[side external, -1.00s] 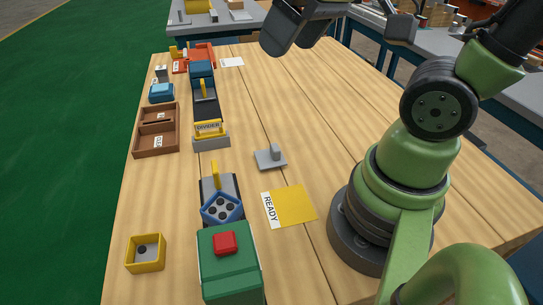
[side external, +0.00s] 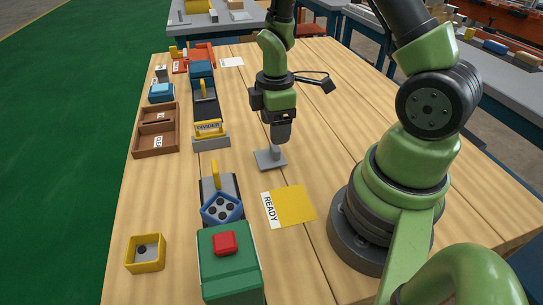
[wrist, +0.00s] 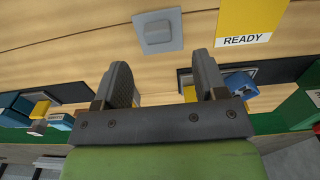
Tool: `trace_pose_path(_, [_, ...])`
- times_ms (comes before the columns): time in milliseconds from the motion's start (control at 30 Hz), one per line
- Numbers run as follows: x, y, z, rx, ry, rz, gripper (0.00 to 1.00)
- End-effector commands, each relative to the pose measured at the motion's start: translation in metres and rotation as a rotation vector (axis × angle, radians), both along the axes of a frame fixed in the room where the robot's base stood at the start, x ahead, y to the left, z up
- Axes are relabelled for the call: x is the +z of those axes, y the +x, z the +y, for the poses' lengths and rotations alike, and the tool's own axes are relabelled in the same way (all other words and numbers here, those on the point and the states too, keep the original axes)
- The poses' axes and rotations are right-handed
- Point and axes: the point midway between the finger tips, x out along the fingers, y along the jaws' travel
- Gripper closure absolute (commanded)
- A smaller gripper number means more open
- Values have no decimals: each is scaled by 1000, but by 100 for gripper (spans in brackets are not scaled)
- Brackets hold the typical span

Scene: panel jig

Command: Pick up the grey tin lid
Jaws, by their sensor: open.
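The grey tin lid (side external: 268,160) is a flat square plate with a block-like knob on top, lying on the wooden table. In the wrist view the lid (wrist: 158,42) is at the top centre, beyond the fingertips and roughly between their lines. My gripper (side external: 281,138) points down over the lid in the side view, and its fingers overlap the top of the knob there. In the wrist view my gripper (wrist: 163,68) has its two fingers spread apart with nothing between them. The exact height above the lid is hard to tell.
A yellow card marked READY (side external: 291,206) lies in front of the lid. To the left stand a DIVIDER holder (side external: 211,133), a brown compartment tray (side external: 156,143) and a blue part with holes (side external: 221,208). A green box with a red button (side external: 227,262) is nearest. Table right of the lid is clear.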

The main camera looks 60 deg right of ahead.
Motion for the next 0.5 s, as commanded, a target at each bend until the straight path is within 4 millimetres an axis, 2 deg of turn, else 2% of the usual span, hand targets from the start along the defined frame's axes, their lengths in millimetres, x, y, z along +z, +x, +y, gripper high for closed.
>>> trace_pose_path(267, [-21,1,1,0,1,1,34])
trace_pose_path(500, [-54,5,3,-2,1,3,34])
